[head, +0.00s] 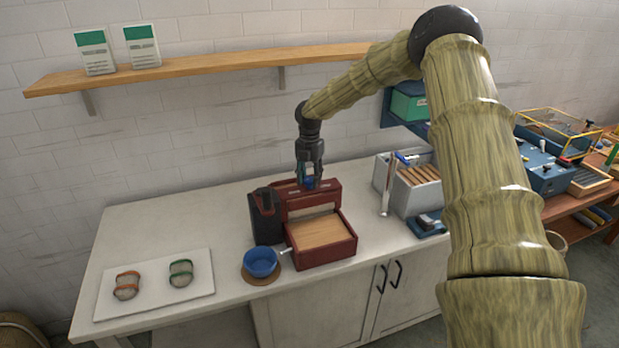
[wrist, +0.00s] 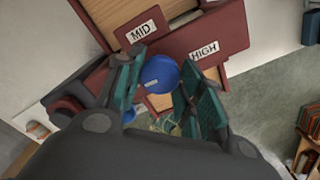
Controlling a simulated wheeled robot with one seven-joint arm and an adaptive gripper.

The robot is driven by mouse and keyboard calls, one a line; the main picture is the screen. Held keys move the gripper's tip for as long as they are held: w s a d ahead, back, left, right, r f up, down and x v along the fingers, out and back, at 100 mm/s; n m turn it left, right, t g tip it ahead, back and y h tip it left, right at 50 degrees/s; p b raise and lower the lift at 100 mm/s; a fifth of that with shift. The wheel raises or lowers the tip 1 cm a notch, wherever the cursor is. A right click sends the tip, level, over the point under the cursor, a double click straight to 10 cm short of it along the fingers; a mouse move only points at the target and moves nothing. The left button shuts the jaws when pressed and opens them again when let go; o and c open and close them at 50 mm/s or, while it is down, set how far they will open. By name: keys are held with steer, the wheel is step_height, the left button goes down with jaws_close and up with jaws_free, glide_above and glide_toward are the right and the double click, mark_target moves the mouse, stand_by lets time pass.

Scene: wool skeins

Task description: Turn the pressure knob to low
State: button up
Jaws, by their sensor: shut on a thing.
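The blue pressure knob (wrist: 158,74) sits between the fingers of my gripper (wrist: 164,70) in the wrist view, and my gripper is shut on it. The knob has a small pale mark on its lower left part. A MID label (wrist: 143,32) is above left of it and a HIGH label (wrist: 204,50) to its right. No LOW label shows. In the head view, my gripper (head: 308,182) points down at the top of the back panel of a dark red press (head: 328,256). The knob is mostly hidden by the fingers there.
A blue bowl (head: 260,260) stands left of the press, and a black container (head: 264,212) is beside its back. A white board (head: 205,288) with two wool skeins lies at the left. A crate (head: 428,196) is at the right. A wall shelf (head: 200,66) runs behind.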

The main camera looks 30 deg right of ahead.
mark_target(310, 179)
steer(key=shift+w+r, duration=0.1)
steer(key=o, duration=1)
steer(key=shift+d, duration=0.1)
step_height(310, 179, up, 12)
steer(key=shift+f, duration=0.1)
stand_by(0.3)
